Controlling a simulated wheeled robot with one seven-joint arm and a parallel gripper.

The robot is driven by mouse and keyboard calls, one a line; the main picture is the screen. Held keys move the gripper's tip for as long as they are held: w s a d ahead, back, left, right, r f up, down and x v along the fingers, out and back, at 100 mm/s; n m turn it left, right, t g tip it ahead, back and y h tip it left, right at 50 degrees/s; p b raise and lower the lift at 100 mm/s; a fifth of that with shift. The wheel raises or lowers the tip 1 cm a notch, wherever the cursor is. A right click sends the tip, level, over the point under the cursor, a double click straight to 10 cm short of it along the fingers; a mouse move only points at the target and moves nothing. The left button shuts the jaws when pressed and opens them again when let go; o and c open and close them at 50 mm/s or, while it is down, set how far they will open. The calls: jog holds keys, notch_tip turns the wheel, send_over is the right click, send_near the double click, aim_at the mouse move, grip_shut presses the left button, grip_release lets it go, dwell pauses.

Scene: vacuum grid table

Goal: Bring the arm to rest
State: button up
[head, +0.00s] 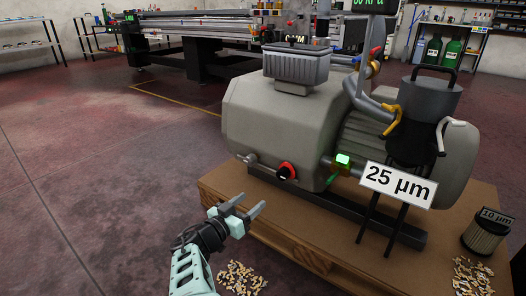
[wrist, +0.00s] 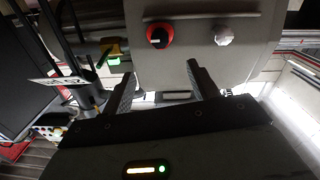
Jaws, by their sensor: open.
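My gripper (head: 250,212) is open and empty, in front of the grey vacuum pump (head: 270,125) in the head view. Its two fingers point toward the pump, apart from it as far as I can see. In the wrist view the open fingers of my gripper (wrist: 165,90) show with nothing between them. The pump's red knob (head: 286,172) is just beyond the fingers, and it also shows in the wrist view (wrist: 159,36). A green-lit valve (head: 342,161) sits on the pipe to the right of the knob.
The pump stands on a wooden pallet (head: 290,245). A "25 µm" sign (head: 397,185) hangs by the dark filter canister (head: 430,98). A "10 µm" filter (head: 484,236) stands at the pallet's right. Small pieces (head: 241,278) lie on the floor. The floor at left (head: 90,170) is clear.

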jog(key=w+d+r+m+g+h+p, duration=0.1)
jog(key=w+d+r+g+p, duration=0.15)
jog(key=d+g, duration=0.8)
jog(key=s+d+r+g+y+p, duration=0.1)
jog(key=s+d+r+g+y, duration=0.15)
jog(key=s+d, duration=0.45)
jog(key=s+d+r+n+g+y+p, duration=0.1)
jog(key=s+d+r+n+y+p, duration=0.2)
jog(key=s+r, duration=0.6)
jog(key=s+d+r+n+y+p, duration=0.1)
jog(key=s+r+n+y, duration=0.2)
jog(key=s+r+n, duration=0.6)
jog(key=s+d+r+n+g+y+p, duration=0.1)
jog(key=s+r+y+p, duration=0.3)
jog(key=s, duration=0.8)
notch_tip(320, 180, up, 39)
jog(key=p, duration=3.6)
jog(key=shift+d+n+h, duration=0.15)
jog(key=shift+n+h, duration=0.15)
jog(key=shift+h, duration=0.15)
jog(key=shift+w, duration=0.1)
